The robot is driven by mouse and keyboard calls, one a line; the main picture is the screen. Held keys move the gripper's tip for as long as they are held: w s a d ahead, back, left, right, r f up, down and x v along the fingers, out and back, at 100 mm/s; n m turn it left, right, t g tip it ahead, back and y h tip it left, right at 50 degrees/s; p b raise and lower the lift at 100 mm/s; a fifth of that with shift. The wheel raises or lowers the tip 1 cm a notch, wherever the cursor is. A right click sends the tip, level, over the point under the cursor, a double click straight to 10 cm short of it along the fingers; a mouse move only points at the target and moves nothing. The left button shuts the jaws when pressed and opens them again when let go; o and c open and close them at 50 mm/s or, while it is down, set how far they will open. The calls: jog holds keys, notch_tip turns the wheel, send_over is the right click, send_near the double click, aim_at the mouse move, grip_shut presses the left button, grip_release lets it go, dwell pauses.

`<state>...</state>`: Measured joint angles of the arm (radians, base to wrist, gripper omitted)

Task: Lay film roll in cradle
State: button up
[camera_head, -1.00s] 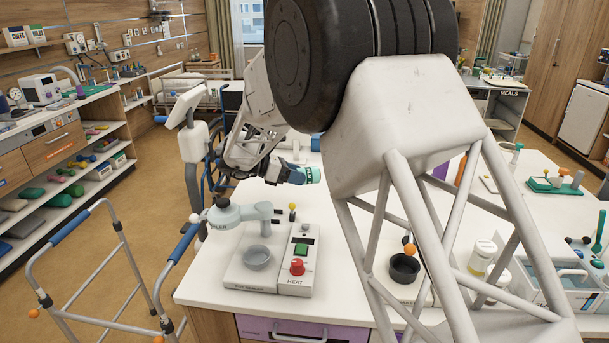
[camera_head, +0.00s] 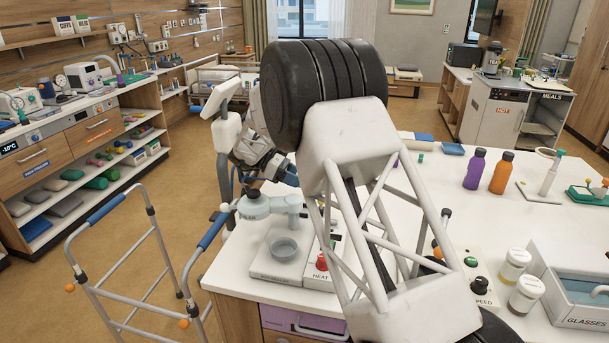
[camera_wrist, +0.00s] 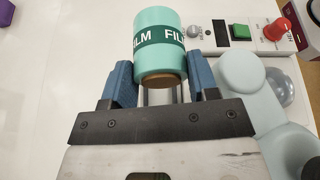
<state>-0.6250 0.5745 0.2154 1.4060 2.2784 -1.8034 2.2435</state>
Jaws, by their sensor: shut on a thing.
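The film roll (camera_wrist: 158,62) is a mint-green cylinder with a dark green "FILM" band and a brown core at its near end. It shows in the wrist view at the top middle. My gripper (camera_wrist: 161,82) is shut on it, with a blue finger on each side of its near end. I cannot pick out a cradle in either view.
A pale press with a grey cup (camera_head: 285,248) and a heat box with a red knob (camera_head: 322,261) stand at the counter's near left corner. Purple (camera_head: 475,170) and orange (camera_head: 501,174) bottles stand farther right. A walker (camera_head: 150,235) stands left on the floor.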

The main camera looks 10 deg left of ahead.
jog(key=shift+w+a+f+m+g, duration=0.1)
jog(key=shift+a+f+m+g, duration=0.15)
jog(key=shift+a, duration=0.25)
jog(key=shift+w+a+f+m+g, duration=0.1)
jog(key=shift+a+f+g, duration=0.05)
jog(key=shift+a+f, duration=0.25)
jog(key=shift+r, duration=0.1)
jog(key=shift+s, duration=0.1)
jog(key=shift+f, duration=4)
jog(key=shift+f, duration=0.1)
jog(key=o, duration=1.1)
jog(key=shift+c, duration=0.2)
jog(key=shift+f, duration=0.1)
jog(key=shift+c, duration=0.4)
